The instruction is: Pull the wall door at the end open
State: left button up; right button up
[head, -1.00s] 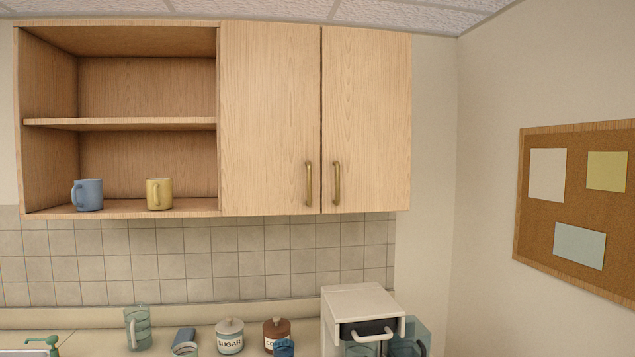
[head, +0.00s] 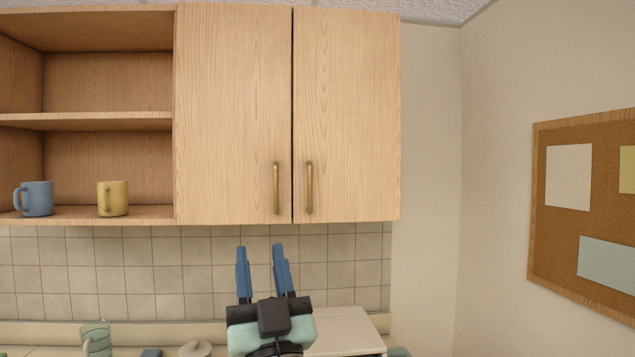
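The wall cabinet has two light wood doors, both shut. The end door (head: 350,110) is the right one, with a vertical brass handle (head: 309,188) near its lower left edge. The other door (head: 228,110) has its own brass handle (head: 276,188) near its lower right edge. My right gripper (head: 260,250) points up below the cabinet, in front of the tiles. Its two blue fingers are apart with nothing between them. In the picture it is below both handles and touches neither. My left gripper is not in view.
An open shelf (head: 95,121) at the left holds a blue mug (head: 38,199) and a yellow mug (head: 114,198). Below, a white box-shaped appliance (head: 345,328) stands on the counter behind my gripper. A cork board (head: 560,235) hangs on the right wall.

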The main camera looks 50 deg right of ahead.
aim_at(347, 87)
jog(key=i+l, duration=0.1)
jog(key=l, duration=0.2)
jog(key=i+l, duration=0.1)
jog(key=l, duration=0.25)
jog(key=i+l, duration=0.15)
jog(key=l, duration=0.15)
jog(key=i+l, duration=0.1)
jog(key=l, duration=0.25)
